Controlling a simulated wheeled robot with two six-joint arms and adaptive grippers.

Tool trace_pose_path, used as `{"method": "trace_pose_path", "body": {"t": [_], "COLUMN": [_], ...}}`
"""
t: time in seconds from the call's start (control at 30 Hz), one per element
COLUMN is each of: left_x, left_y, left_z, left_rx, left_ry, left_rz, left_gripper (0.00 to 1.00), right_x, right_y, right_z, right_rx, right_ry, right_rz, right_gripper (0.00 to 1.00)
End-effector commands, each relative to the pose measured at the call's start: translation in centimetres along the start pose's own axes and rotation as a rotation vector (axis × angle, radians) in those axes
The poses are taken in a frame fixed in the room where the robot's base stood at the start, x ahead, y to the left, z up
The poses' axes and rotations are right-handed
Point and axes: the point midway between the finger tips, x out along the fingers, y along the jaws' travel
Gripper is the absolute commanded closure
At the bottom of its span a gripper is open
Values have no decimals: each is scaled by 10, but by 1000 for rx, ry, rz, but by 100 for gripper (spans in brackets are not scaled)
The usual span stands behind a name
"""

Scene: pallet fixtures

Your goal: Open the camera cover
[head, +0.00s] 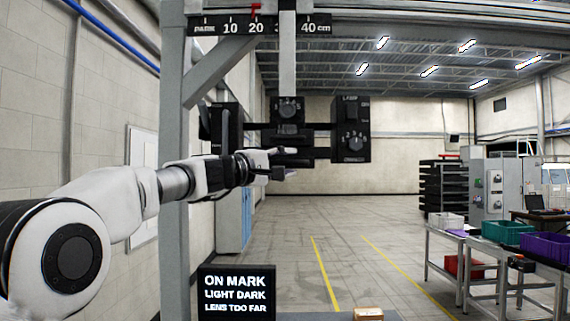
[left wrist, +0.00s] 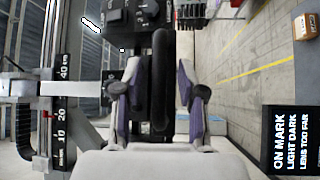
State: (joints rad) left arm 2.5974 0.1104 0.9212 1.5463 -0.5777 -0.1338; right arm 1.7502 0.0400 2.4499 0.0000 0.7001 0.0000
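The black camera rig (head: 290,135) hangs from a pale vertical post at the middle of the head view. It has a dial block on top and a box with a numbered dial (head: 352,130) at right. I cannot tell which part is the cover. My left gripper (head: 284,164) is at the lower front of the rig. In the left wrist view, a long black rounded bar (left wrist: 162,75) lies between the fingers of the left gripper (left wrist: 160,95). The fingers look apart, with narrow gaps beside the bar. My right gripper is not in view.
A ruled scale with a red pointer (head: 256,10) runs above the rig. A black display (head: 236,294) reads ON MARK, LIGHT DARK, LENS TOO FAR. A grey upright (head: 173,150) stands behind my left arm. Tables with bins (head: 500,234) stand at right. The middle floor is clear.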

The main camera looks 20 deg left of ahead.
Motion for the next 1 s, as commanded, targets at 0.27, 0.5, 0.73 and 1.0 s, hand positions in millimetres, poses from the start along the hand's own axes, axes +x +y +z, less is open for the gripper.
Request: {"method": "trace_pose_path", "body": {"t": [0.27, 0.5, 0.73, 1.0], "left_x": [-6, -53, -106, -120], "left_y": [1, 2, 1, 0], "left_z": [-1, -1, 0, 1], "left_rx": [-3, -5, -3, 1], "left_ry": [2, 2, 1, 0], "left_rz": [1, 2, 2, 0], "left_gripper": [61, 61, 61, 61], "right_x": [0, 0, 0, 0], "right_y": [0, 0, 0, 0], "right_z": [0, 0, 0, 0], "right_rx": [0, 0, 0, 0], "right_ry": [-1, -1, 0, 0], "right_rz": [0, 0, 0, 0], "right_gripper": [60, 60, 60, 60]}}
